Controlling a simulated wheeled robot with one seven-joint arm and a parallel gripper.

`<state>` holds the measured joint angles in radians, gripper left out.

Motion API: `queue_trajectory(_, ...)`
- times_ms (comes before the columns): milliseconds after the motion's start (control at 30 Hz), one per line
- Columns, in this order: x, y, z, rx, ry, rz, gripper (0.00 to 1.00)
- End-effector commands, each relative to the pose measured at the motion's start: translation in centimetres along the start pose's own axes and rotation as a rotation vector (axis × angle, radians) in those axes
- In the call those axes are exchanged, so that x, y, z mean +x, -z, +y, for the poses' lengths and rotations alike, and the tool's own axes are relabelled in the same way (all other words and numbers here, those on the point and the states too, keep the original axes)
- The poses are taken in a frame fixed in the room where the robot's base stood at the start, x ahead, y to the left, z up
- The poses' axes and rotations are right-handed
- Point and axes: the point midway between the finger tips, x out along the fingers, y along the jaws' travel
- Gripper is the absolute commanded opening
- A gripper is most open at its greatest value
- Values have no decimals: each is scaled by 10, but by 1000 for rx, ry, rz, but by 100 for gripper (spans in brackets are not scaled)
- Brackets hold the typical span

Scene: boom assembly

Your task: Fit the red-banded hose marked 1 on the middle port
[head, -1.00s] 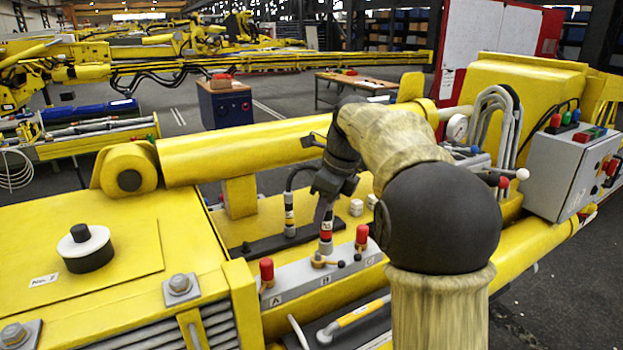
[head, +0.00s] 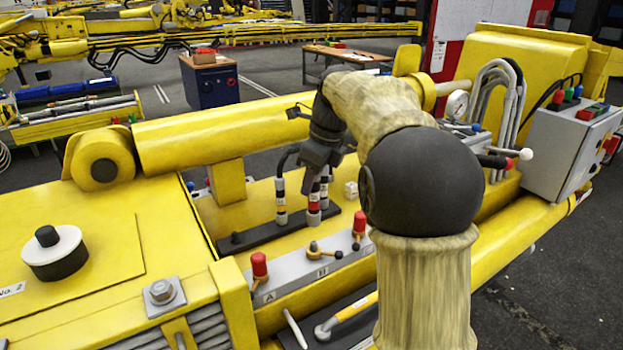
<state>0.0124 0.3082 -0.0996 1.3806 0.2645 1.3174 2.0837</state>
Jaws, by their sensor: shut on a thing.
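My gripper (head: 316,172) is shut on the red-banded hose (head: 313,204), which hangs roughly upright below it. The hose's number is too small to read. Its lower end shows above and behind the middle port (head: 316,248), marked B, on the grey block, apart from it in the picture. The middle port has no red cap; a small lever with a dark knob is beside it. Port A has a red cap (head: 260,266), and the port on the right has another red cap (head: 359,223). My arm hides part of the block's right end.
A dark rack (head: 245,240) lies behind the block. A banded hose (head: 281,203) stands in it to the left; another end (head: 324,190) shows close behind the held hose. A yellow-handled tool (head: 350,313) lies in front. A grey control box (head: 570,148) stands at right.

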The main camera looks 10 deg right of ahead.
Motion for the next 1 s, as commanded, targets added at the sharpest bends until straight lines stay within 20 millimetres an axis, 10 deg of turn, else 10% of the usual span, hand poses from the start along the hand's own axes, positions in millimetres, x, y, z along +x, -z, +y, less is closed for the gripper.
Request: queue_trajectory(1000, 45, 13, 0, 0, 1, 0, 0)
